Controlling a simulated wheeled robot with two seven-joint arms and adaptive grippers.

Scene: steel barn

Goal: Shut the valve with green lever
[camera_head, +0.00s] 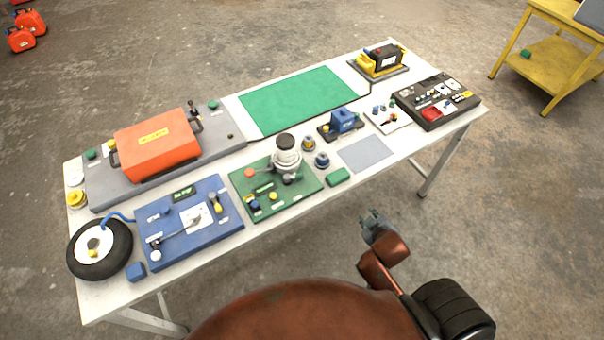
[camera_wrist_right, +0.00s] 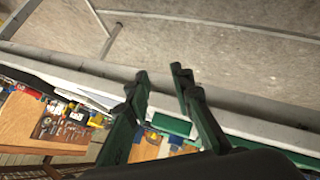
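I cannot make out a clear green lever on a valve. A small white panel (camera_head: 387,120) at the table's right half carries small blue, green and red-handled fittings, too small to tell apart. A green board (camera_head: 300,197) near the front edge bears a grey-white upright device (camera_head: 286,158) with a dark top, plus red and yellow knobs. My right gripper (camera_head: 374,222) is off the table's front edge, apart from everything on it. In the right wrist view its two fingers (camera_wrist_right: 160,77) stand apart with nothing between them. My left gripper is not in view.
The white table (camera_head: 225,235) also holds an orange case (camera_head: 157,145), a blue board (camera_head: 188,220), a black tire (camera_head: 98,248), a green mat (camera_head: 300,100) and a black control box (camera_head: 437,98). A yellow cart (camera_head: 560,65) stands at the back right.

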